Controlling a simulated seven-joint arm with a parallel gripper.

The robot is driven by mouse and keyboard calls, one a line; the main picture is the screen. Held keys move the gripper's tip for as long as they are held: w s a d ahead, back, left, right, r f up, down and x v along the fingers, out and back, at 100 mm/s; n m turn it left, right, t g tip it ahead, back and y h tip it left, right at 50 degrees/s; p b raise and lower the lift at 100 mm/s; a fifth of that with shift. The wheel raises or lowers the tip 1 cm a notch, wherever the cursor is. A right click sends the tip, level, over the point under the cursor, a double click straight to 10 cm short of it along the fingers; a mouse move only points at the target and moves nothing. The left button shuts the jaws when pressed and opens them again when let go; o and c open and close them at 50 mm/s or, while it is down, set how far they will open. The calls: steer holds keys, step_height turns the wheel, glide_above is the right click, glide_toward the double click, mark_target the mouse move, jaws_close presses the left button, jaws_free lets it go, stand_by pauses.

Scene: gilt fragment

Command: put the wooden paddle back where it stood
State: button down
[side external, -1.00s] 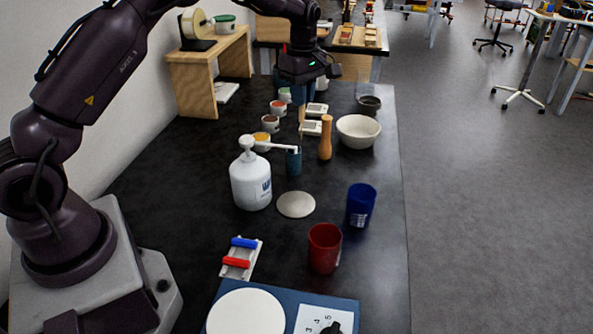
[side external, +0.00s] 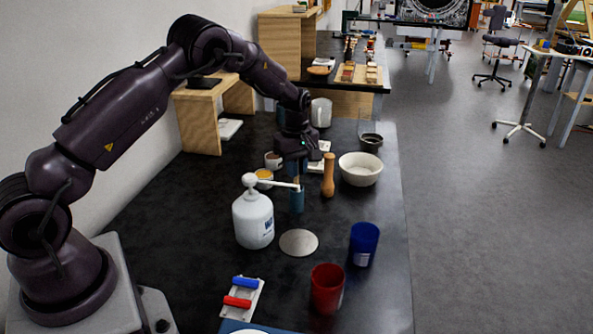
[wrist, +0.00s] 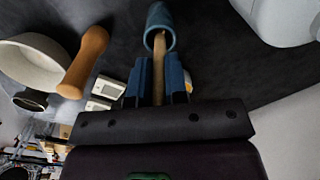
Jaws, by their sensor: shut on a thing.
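The wooden paddle (wrist: 159,66) is a thin light-wood stick in the wrist view. My gripper (wrist: 158,60) is shut on it, with a blue finger on each side. The paddle's far end shows inside the mouth of a small teal cup (wrist: 160,20); how deep it goes is hidden. In the side view my gripper (side external: 298,172) points down right above the teal cup (side external: 297,201), and the paddle is mostly hidden there.
A white pump bottle (side external: 253,221) stands close left, its spout reaching toward the cup. A wooden pestle (side external: 328,176) and a white bowl (side external: 360,169) stand to the right. A pale disc (side external: 299,243), blue cup (side external: 363,244) and red cup (side external: 327,288) are nearer the front.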

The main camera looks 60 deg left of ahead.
steer(key=shift+f, duration=0.45)
steer(key=shift+f, duration=0.15)
steer(key=c, duration=1.1)
jaws_free()
